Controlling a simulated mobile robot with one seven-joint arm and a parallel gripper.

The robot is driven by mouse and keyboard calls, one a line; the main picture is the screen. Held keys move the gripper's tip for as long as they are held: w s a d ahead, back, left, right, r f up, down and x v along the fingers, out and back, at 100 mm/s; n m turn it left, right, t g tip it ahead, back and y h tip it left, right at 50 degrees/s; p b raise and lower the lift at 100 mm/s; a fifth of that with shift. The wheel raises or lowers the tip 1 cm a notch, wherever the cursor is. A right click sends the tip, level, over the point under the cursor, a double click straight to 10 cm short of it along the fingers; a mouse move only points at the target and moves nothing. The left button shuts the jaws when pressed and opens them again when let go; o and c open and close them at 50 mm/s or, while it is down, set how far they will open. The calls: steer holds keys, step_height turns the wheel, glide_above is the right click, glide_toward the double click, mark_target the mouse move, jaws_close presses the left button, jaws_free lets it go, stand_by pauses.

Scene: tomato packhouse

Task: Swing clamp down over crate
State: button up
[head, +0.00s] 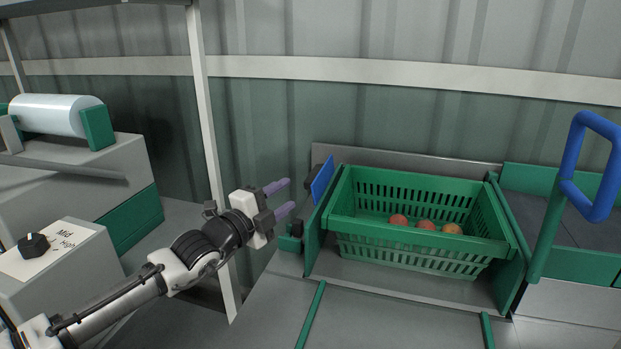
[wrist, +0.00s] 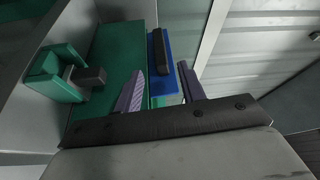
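A green slatted crate (head: 420,258) sits upright between green side plates, with several red and orange tomatoes (head: 426,225) inside. A green lever with a blue loop handle (head: 569,192) stands raised at the crate's right; it may be the clamp. At the crate's left, a blue plate (head: 323,180) with a dark bar stands near the green side plate (head: 316,236). My gripper (head: 290,195) is open and empty, left of the blue plate, fingers pointing toward it. In the wrist view, the blue plate (wrist: 165,86) shows between and beyond the two purple fingers. Contact cannot be told.
A small green block (wrist: 54,77) with a dark peg is close to my gripper. A grey machine with a dial (head: 33,245) and a white roll (head: 58,115) stand at the left. A white post (head: 208,110) rises behind my arm. The grey surface in front of the crate is clear.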

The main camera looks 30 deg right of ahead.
mark_target(311, 175)
steer(key=p+x, duration=0.2)
steer(key=x, duration=0.7)
steer(key=shift+d, duration=0.25)
jaws_close()
